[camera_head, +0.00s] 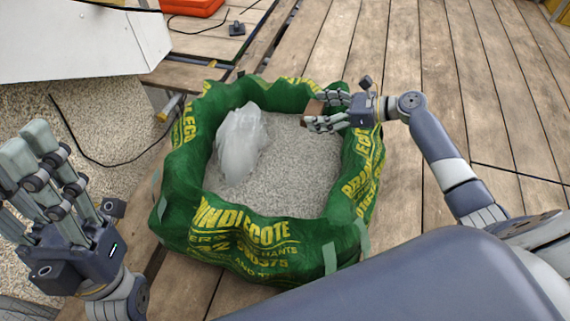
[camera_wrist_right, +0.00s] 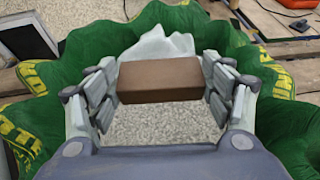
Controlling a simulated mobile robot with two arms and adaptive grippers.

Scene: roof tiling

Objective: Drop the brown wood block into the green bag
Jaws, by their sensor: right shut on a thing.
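The green bag (camera_head: 290,232) with yellow lettering stands open on the wooden deck, with grey gravel and a whitish translucent lump inside. My right gripper (camera_head: 318,108) is over the bag's right part, shut on the brown wood block (camera_head: 314,109). In the right wrist view the block (camera_wrist_right: 160,79) lies crosswise between the two sets of fingers, above the gravel. In the head view the fingers hide part of the block. My left gripper (camera_head: 45,165) is at the left, apart from the bag, fingers extended and holding nothing.
The whitish lump (camera_head: 241,145) takes up the left part of the bag's inside; gravel shows bare to its right. A white panel (camera_head: 80,40) and an orange case (camera_head: 190,7) are at the upper left. Black cables lie on the ground. Deck planks (camera_head: 470,80) at the right are mostly clear.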

